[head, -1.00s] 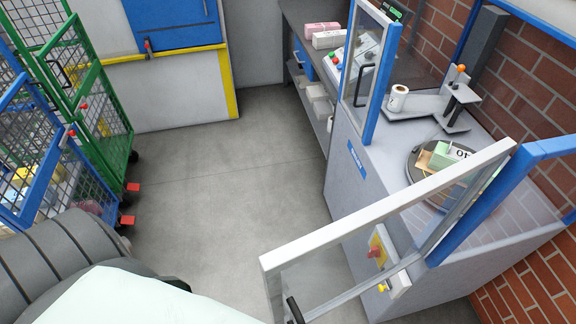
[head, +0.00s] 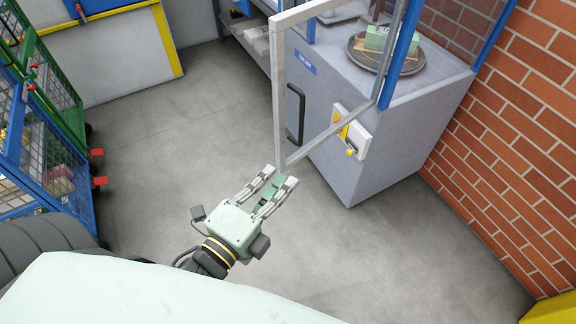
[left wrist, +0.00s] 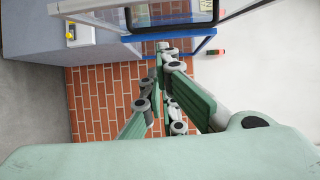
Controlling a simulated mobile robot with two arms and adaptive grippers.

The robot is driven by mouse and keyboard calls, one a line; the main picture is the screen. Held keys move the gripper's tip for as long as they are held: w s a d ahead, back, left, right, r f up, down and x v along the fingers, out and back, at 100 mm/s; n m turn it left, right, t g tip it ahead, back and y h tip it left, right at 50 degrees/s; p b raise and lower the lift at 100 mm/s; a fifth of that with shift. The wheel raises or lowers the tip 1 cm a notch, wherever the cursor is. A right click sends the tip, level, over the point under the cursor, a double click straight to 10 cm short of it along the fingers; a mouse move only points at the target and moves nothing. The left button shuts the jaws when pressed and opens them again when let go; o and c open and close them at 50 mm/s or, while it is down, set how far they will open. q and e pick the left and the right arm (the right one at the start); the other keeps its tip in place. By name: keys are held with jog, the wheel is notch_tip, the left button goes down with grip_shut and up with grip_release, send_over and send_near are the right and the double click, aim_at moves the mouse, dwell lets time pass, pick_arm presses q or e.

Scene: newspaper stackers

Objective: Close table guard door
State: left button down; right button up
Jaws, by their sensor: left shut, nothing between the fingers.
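The table guard door (head: 280,90) is a clear panel in a pale grey frame. It stands open, swung out from the blue post (head: 404,55) of the grey machine table (head: 345,165). Its black handle (head: 295,115) is upright near the free edge. My left gripper (head: 282,178) is shut and empty, just below the door's lower free corner in the head view; I cannot tell if they touch. In the left wrist view its fingers (left wrist: 165,95) point toward the door frame (left wrist: 90,6) at the top. My right gripper is not in view.
A round turntable (head: 372,55) is on top. Wheeled mesh cages (head: 50,150) stand at left. A brick wall (head: 510,130) is at right. The grey floor (head: 180,130) between is clear.

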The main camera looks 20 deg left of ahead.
pick_arm(q)
jog(key=w+a+r+p, duration=0.1)
jog(key=w+p, duration=0.4)
jog(key=w, duration=0.6)
jog(key=shift+w+a+r, duration=0.15)
jog(key=shift+w+a, duration=0.2)
jog(key=shift+a, duration=0.1)
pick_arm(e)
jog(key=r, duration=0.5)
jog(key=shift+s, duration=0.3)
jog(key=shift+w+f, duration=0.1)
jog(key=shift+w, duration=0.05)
